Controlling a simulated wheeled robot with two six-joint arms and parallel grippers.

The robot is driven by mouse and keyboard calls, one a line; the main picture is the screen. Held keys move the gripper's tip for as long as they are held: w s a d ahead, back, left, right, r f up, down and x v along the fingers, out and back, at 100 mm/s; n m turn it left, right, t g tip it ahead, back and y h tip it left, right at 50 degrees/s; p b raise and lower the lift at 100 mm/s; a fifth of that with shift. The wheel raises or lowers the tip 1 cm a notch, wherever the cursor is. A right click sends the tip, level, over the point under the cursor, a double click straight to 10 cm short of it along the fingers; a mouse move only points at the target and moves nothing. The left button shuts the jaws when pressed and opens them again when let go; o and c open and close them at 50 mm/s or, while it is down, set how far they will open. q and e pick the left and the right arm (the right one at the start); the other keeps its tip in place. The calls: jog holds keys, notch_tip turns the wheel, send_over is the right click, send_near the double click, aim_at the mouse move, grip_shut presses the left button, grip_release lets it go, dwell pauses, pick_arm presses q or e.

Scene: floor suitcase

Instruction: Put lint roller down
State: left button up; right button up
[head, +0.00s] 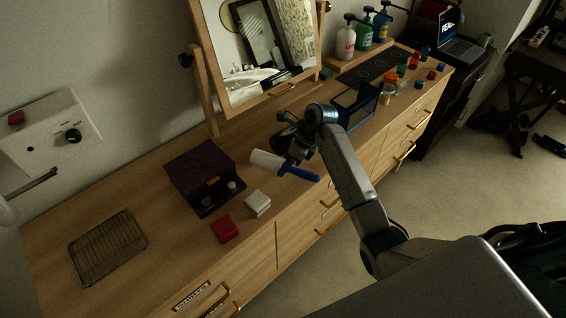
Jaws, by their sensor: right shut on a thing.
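The lint roller has a white roll (265,161) and a blue handle (305,174). It is over the wooden dresser top near its front edge, and I cannot tell whether it touches the top. My right gripper (285,160) is shut on it, around the middle where roll and handle meet; the fingers partly hide that part. My left gripper is not in view.
A dark purple box (205,172), a white block (257,203) and a red box (223,229) are left of the roller. A wire rack (108,247) lies far left. A mirror (262,50) stands behind; a blue-framed case (357,105) is right. Bare wood lies between rack and purple box.

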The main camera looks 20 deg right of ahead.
jog(key=shift+w+a+f, duration=0.1)
jog(key=shift+w+a, duration=0.1)
jog(key=shift+w, duration=0.45)
notch_tip(320, 180, down, 3)
jog(key=p, duration=0.2)
jog(key=shift+p, duration=0.3)
jog(key=shift+f, duration=0.3)
jog(key=shift+f+b, duration=0.2)
jog(key=shift+b, duration=0.1)
jog(key=o, duration=0.9)
jog(key=shift+r, duration=0.1)
